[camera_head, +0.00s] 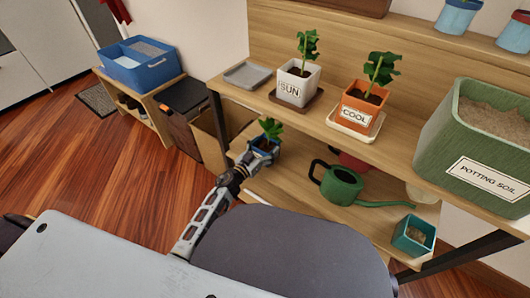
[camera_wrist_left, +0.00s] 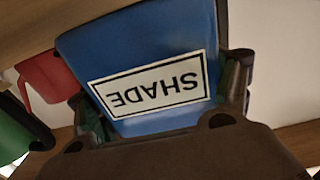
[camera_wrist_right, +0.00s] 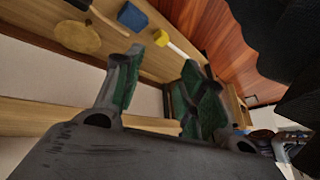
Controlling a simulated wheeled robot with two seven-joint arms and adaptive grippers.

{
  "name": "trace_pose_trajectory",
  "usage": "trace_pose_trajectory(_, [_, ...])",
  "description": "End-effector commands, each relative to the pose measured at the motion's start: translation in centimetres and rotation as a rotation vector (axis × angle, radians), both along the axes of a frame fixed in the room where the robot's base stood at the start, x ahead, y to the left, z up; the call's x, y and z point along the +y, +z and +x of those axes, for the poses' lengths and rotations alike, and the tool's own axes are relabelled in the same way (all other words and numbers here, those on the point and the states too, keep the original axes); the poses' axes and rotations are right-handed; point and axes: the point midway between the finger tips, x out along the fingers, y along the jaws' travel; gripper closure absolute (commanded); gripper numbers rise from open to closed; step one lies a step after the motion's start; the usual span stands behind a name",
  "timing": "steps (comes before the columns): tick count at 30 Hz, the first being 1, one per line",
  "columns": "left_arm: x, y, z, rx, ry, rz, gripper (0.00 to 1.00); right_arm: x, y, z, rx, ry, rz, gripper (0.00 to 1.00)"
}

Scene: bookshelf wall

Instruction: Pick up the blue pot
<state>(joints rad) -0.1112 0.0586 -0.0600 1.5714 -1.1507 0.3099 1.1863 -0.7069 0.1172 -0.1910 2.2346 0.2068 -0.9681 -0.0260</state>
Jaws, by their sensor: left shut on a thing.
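The blue pot (camera_head: 262,146) holds a small green plant and is at the left end of the lower shelf in the head view. In the left wrist view the blue pot (camera_wrist_left: 140,55) fills the middle, its white SHADE label upside down. My left gripper (camera_head: 251,161) is shut on it, with a finger on each side. I cannot tell whether its base touches the shelf. My right gripper (camera_wrist_right: 158,88) is open and empty in the right wrist view, fingers wide apart. It does not show in the head view.
The lower shelf (camera_head: 290,192) also holds a green watering can (camera_head: 341,186) and a teal pot (camera_head: 413,235). On the shelf above are the SUN pot (camera_head: 296,84), the COOL pot (camera_head: 361,106), a grey tray (camera_head: 247,75) and a POTTING SOIL box (camera_head: 462,155).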

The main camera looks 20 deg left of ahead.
Motion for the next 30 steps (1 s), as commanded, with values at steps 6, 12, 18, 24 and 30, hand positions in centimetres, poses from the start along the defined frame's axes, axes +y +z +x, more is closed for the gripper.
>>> trace_pose_trajectory(6, [0.0, 0.2, 0.0, -0.002, 0.0, -0.001, 0.61, 0.0, 0.1, 0.0, 0.0, 0.0, 0.0, 0.6])
trace_pose_trajectory(12, [0.0, 0.6, 0.0, -0.002, -0.001, -0.001, 0.61, -0.1, 0.4, -0.2, 0.013, 0.005, -0.009, 0.6])
trace_pose_trajectory(18, [0.0, 1.7, 0.0, -0.002, -0.001, 0.0, 0.61, -0.3, 2.5, 0.2, 0.022, 0.017, -0.029, 0.6])
trace_pose_trajectory(24, [0.0, 3.4, 0.1, -0.003, -0.001, 0.0, 0.61, -0.8, 4.8, 0.0, 0.053, 0.031, -0.064, 0.6])
trace_pose_trajectory(30, [0.0, 5.3, 0.0, -0.003, -0.001, 0.001, 0.61, -1.6, 7.5, -0.4, 0.095, 0.043, -0.108, 0.6])
